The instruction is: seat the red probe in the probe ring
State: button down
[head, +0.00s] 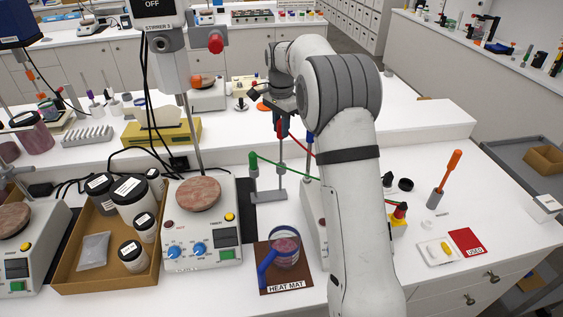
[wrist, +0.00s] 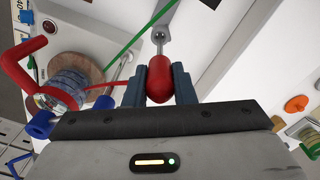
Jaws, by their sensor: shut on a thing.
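My gripper (wrist: 165,80) is shut on the red probe (wrist: 158,82), whose rounded red handle sits between the two dark fingers. In the head view my gripper (head: 284,122) is behind my arm, above the bench, with a bit of the red probe (head: 279,126) showing. A red cable (head: 299,142) runs from it toward the right. A grey stand (head: 268,196) with upright posts is below the gripper. I cannot make out the probe ring for certain, nor whether the probe tip is in it. A grey metal piece (wrist: 163,20) shows beyond the probe in the wrist view.
A green probe (head: 253,159) with a green cable is left of the gripper. A hot plate (head: 203,225), a tray of jars (head: 69,283) and a heat mat (head: 268,272) are in front.

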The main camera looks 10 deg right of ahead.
jog(key=shift+r+p, duration=0.45)
jog(key=shift+r, duration=3)
